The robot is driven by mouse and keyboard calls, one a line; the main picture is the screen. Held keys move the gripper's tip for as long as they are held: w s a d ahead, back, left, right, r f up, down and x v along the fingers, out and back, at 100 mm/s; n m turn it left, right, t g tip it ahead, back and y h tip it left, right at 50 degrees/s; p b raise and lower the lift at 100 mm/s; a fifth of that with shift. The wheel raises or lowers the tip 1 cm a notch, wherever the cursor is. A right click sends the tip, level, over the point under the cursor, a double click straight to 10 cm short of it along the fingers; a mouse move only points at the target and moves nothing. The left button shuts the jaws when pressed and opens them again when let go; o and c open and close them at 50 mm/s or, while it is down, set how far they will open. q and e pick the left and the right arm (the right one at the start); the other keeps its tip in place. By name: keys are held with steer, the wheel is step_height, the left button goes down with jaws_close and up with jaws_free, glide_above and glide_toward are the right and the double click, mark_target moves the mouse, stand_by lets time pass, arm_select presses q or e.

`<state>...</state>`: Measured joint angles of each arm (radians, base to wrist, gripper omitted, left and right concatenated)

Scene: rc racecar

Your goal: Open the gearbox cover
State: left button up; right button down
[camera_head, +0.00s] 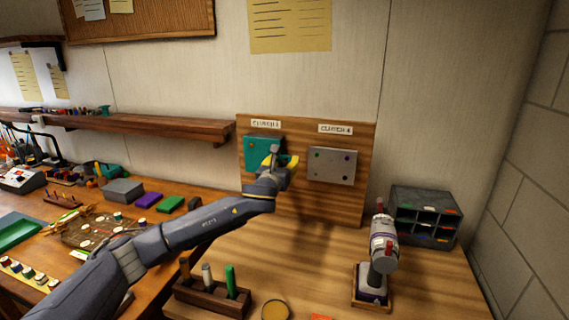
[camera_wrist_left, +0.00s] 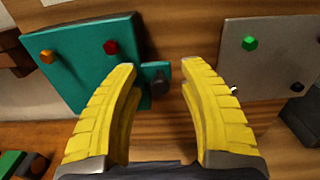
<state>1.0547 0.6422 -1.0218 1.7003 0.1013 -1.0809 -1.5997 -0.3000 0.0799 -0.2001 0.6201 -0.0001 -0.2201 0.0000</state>
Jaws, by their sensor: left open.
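A teal cover (camera_head: 261,149) is mounted on the wooden wall panel under the left label, which seems to read CLUTCH 1. It fills the upper left of the left wrist view (camera_wrist_left: 82,68), with an orange and a red fastener. A teal tab with a dark knob (camera_wrist_left: 155,82) sticks out at its right edge. A grey plate (camera_head: 332,166) with coloured fasteners is mounted to its right. My left gripper (camera_head: 281,163) is open with yellow fingers, in front of the teal cover's lower right. In the wrist view the tab shows between the fingertips; contact cannot be told. My right gripper is not in view.
A power tool (camera_head: 381,247) stands upright on a wooden base to the right. A dark compartment organizer (camera_head: 426,198) is behind it. A wooden holder (camera_head: 207,300) with several pens stands at the front. A shelf (camera_head: 140,123) runs along the left wall.

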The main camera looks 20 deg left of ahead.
arm_select(q)
jaws_close()
steer(key=shift+a+r, duration=0.1)
stand_by(0.4)
